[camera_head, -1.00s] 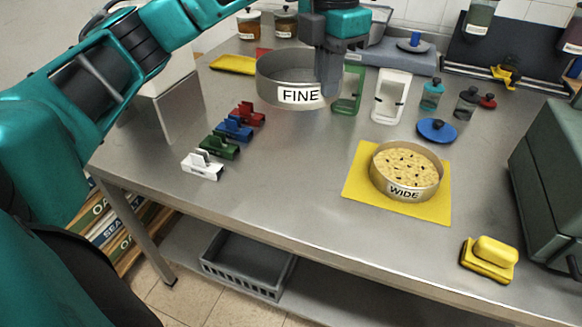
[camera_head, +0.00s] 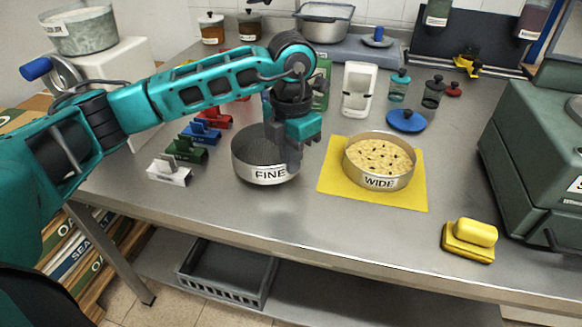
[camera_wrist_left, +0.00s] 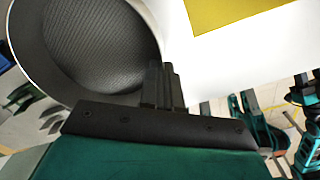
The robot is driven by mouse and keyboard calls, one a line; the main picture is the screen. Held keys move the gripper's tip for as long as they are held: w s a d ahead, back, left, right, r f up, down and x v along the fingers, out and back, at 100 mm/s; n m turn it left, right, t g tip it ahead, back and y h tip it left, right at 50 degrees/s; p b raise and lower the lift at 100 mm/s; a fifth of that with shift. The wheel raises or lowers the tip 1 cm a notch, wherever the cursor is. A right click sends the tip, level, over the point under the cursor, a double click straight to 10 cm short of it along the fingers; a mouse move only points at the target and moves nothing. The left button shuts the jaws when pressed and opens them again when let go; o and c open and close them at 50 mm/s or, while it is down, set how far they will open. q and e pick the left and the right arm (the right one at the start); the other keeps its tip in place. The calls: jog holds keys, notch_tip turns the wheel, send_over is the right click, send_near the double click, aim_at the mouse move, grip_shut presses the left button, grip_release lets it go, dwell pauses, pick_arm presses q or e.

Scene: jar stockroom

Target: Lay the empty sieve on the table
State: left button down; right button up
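The FINE sieve (camera_head: 262,172) is a round grey metal ring with a dark mesh and a white label. It looks empty in the head view, and its bare mesh also shows in the left wrist view (camera_wrist_left: 85,45). My left gripper (camera_head: 293,160) is shut on the sieve's right rim, with the fingers (camera_wrist_left: 163,85) at the wall. The sieve is level, left of the yellow mat, over the front half of the steel table (camera_head: 300,220). I cannot tell whether its underside touches the table. My right gripper cannot be made out in either view.
The WIDE sieve (camera_head: 379,183), full of pale yellow contents, stands on the yellow mat (camera_head: 400,200) to the right. Coloured clips (camera_head: 185,150) stand to the left. A yellow sponge block (camera_head: 470,240) lies front right. Bare table lies in front of the FINE sieve.

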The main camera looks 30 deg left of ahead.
pick_arm(q)
notch_tip(320, 180, down, 2)
jog(key=shift+f, duration=0.15)
jog(key=shift+f, duration=0.2)
jog(key=c, duration=1.4)
grip_release()
jog(key=shift+o, duration=0.2)
